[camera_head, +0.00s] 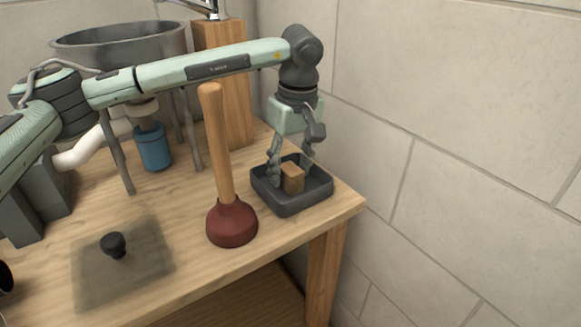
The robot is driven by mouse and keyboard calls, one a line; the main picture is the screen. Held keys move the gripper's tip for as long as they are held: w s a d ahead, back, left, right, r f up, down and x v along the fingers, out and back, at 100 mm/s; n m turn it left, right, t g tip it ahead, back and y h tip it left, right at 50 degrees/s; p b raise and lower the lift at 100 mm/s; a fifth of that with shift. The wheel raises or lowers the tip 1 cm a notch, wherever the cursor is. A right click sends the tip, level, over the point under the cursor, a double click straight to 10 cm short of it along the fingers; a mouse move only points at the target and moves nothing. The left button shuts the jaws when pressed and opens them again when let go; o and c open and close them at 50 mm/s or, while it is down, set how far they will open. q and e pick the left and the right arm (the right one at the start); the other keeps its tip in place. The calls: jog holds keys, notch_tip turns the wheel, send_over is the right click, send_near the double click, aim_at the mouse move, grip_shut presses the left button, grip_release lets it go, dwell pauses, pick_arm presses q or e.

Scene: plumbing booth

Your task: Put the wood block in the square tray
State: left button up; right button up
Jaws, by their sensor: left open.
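The wood block (292,179) is a small brown cube. It is inside the dark grey square tray (292,208), at the right end of the wooden table. My left gripper (291,174) reaches down over the tray with its fingers spread on either side of the block. The gripper is open. Whether a finger touches the block, I cannot tell. My right gripper is not in view.
A plunger (231,223) with a wooden handle stands just left of the tray, below my left arm. A metal basin (120,42) on legs, a blue cup-like part (153,148) and a glass plate with a black knob (113,245) are further left. A tiled wall (430,130) closes the right side.

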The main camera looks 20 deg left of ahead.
aim_at(295, 172)
pick_arm(q)
notch_tip(295, 172, up, 12)
jog(key=d, duration=0.1)
jog(key=shift+s, duration=0.45)
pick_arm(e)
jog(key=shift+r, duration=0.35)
